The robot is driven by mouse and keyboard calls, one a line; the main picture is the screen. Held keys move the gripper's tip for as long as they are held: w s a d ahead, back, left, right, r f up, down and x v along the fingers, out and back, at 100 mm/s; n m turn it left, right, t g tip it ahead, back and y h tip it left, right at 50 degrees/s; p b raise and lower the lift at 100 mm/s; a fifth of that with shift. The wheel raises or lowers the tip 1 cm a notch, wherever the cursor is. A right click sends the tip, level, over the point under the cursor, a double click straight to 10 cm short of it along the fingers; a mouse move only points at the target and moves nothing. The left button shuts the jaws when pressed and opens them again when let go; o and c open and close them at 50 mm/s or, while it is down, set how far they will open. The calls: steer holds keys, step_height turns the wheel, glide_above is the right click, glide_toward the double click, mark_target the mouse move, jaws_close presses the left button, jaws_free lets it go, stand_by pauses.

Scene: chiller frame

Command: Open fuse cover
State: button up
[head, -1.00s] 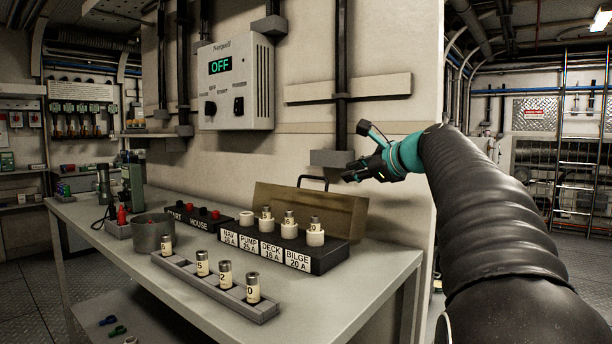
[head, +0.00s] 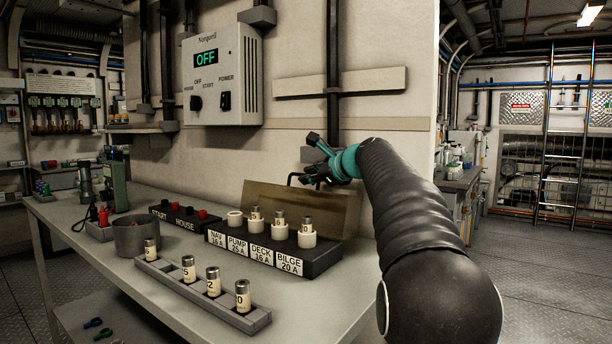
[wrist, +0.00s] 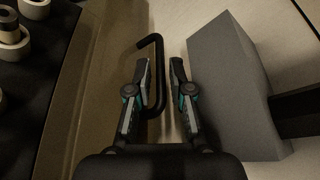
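The fuse cover (head: 268,207) is a brownish, see-through panel standing raised along the back of the black fuse block (head: 322,262). It leans back toward the wall and leaves the fuse sockets uncovered. A black bent handle (head: 291,179) sits on its upper edge. My gripper (head: 312,176) is at this handle, partly hiding it. In the wrist view, the fingers of my gripper (wrist: 161,68) are apart, with the handle bar (wrist: 160,80) between them and gaps showing at both sides. The cover (wrist: 108,70) lies to the left of the fingers there.
A grey wall box (wrist: 228,85) is close to the right of my fingers. The block holds white sockets, several with fuses. In front is a grey rack (head: 205,295) of fuses, with a grey cup (head: 136,237) and START/HOUSE switch box (head: 187,217) to the left.

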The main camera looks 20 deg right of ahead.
steer(key=shift+x, duration=1)
jaws_close()
steer(key=shift+a, duration=0.1)
steer(key=a+b, duration=0.1)
steer(key=s+a+r+n+b, duration=0.1)
steer(key=shift+s+n+t+b, duration=0.2)
steer(key=shift+n+t+b, duration=0.1)
steer(key=shift+t, duration=0.1)
steer(key=shift+s+a+r, duration=0.1)
steer(key=shift+a+r, duration=0.1)
steer(key=shift+r, duration=0.15)
